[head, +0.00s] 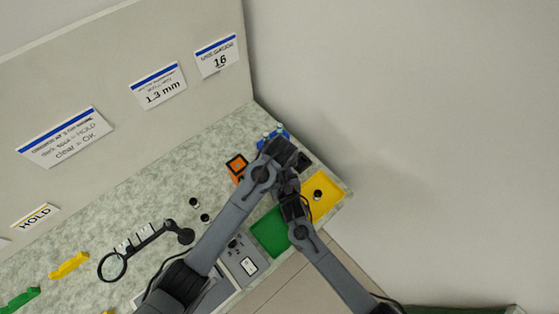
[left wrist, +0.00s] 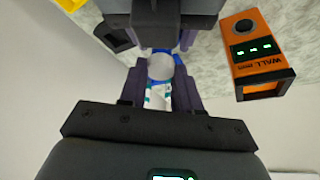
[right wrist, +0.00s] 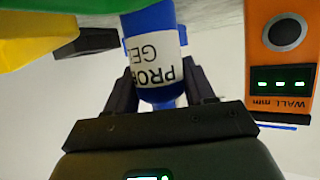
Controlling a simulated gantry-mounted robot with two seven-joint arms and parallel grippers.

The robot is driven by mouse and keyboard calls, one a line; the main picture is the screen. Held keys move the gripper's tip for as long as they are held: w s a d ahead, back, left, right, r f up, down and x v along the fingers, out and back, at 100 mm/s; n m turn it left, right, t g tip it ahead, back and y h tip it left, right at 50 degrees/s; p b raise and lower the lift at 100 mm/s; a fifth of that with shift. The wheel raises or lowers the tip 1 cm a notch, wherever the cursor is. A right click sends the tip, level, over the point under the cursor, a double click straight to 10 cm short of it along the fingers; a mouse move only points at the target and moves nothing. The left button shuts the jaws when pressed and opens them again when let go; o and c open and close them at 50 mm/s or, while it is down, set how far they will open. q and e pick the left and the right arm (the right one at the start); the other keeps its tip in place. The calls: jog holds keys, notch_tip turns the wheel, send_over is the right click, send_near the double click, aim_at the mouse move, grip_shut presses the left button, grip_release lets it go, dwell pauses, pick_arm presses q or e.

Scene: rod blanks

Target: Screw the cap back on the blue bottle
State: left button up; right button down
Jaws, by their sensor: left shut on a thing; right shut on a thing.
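The blue bottle (right wrist: 152,25) has a white printed label and stands between the fingers of my right gripper (right wrist: 158,82) in the right wrist view. That gripper is shut on it. My left gripper (left wrist: 160,78) is shut on a pale round piece (left wrist: 160,67), which looks like the cap, close to the right gripper. Whether the cap touches the bottle's neck cannot be seen.
An orange wall gauge (head: 237,168) stands just left of the grippers. A yellow tray (head: 325,205) with a dark piece and a green tray (head: 270,240) lie in front. A magnifier (head: 112,267) is to the left.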

pick_arm(q)
jog(key=shift+f, duration=0.6)
dwell(0.3)
jog(key=m+h, duration=0.1)
jog(key=m, duration=0.2)
jog(key=shift+a, duration=0.1)
jog(key=o, duration=1)
jog(key=shift+r, duration=2.3)
